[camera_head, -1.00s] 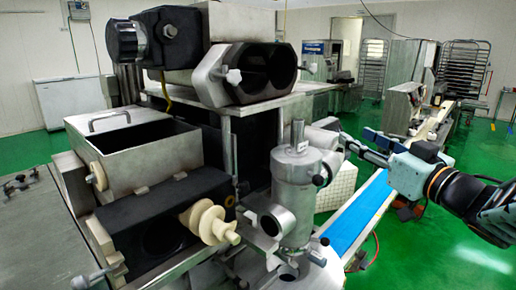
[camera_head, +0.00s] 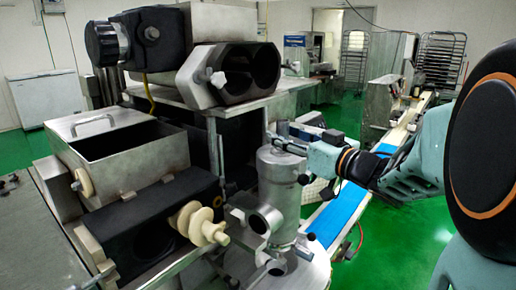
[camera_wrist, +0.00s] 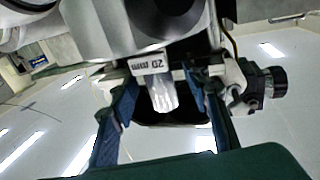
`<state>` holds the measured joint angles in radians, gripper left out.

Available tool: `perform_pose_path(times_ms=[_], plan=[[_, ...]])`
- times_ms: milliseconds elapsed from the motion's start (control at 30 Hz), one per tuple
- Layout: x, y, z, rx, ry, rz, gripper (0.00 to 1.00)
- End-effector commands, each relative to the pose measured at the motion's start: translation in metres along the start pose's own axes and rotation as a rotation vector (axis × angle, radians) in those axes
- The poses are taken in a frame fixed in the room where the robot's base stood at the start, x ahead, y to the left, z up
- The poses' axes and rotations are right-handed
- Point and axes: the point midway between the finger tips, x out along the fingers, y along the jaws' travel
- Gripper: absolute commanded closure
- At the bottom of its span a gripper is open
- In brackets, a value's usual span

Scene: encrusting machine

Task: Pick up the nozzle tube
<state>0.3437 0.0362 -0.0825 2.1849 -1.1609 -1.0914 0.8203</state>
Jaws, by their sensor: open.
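The steel upright cylinder with a round side port, which looks like the nozzle tube (camera_head: 279,190), stands at the front right of the machine in the head view. My gripper (camera_head: 290,138) is at its top, coming in from the right. In the wrist view a light, ribbed stem (camera_wrist: 161,92) with a small label beside it shows between the two blue fingers of my gripper (camera_wrist: 164,84). The fingers are open, with gaps on both sides of the stem. In the head view my gripper covers the cylinder's top stem.
The machine's dark twin-bore block (camera_head: 240,75) sits above and behind the cylinder. A cream screw (camera_head: 200,223) sticks out at its left. A blue conveyor belt (camera_head: 338,215) runs behind it on the right. Green floor is free at the right.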

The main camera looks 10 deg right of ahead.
Motion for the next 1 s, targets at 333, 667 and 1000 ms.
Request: perform_pose_path(times_ms=[333, 667, 1000], plan=[[0.0128, 0.0001, 0.0008, 0.000, 0.000, 0.000, 0.57], [0.0124, 0.0003, 0.0007, 0.000, 0.000, 0.001, 0.91], [0.0123, 0.0003, -0.0004, -0.001, 0.002, 0.001, 1.00]])
